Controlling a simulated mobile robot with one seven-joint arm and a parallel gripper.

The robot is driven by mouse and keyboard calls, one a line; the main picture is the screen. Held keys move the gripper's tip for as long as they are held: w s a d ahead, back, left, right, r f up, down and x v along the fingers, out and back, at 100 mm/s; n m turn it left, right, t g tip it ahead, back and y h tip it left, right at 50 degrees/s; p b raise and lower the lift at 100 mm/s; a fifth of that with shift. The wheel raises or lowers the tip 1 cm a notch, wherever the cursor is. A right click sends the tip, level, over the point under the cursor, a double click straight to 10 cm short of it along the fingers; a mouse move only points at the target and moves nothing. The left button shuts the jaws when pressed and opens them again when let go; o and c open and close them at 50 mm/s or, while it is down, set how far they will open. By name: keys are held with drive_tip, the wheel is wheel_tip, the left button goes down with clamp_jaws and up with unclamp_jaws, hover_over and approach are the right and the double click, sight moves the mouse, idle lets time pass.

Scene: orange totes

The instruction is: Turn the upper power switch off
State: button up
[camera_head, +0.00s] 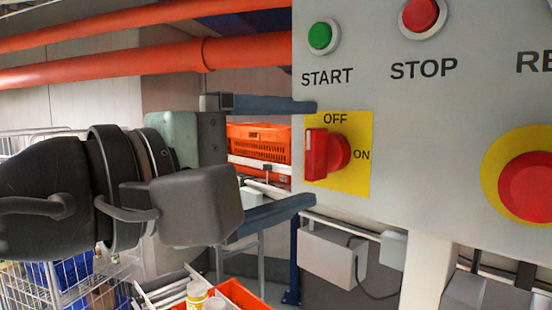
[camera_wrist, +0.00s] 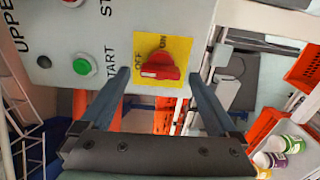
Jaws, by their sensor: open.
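The red rotary power switch (camera_head: 318,154) sits on a yellow plate (camera_head: 357,182) marked OFF at the top and ON at the right. Its handle stands upright in the head view, lined up with OFF. In the wrist view the switch (camera_wrist: 160,68) shows a pale mark at its end towards OFF. My gripper (camera_head: 313,152) is open in front of the panel, one finger above the handle and one below. In the wrist view the gripper (camera_wrist: 157,75) has a finger on each side of the handle, seemingly apart from it. Its exact distance from the plate is unclear.
The grey panel (camera_head: 430,115) carries a green START button (camera_head: 320,36), a red STOP button (camera_head: 421,14) and a large red button (camera_head: 530,187) on yellow. The wrist view shows part of an UPPER label. Orange pipes (camera_head: 120,60) and an orange crate (camera_head: 258,142) lie behind.

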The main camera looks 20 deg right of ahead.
drive_tip(key=b+v, duration=0.5)
drive_tip(key=v, duration=0.7)
drive_tip(key=shift+a, duration=0.1)
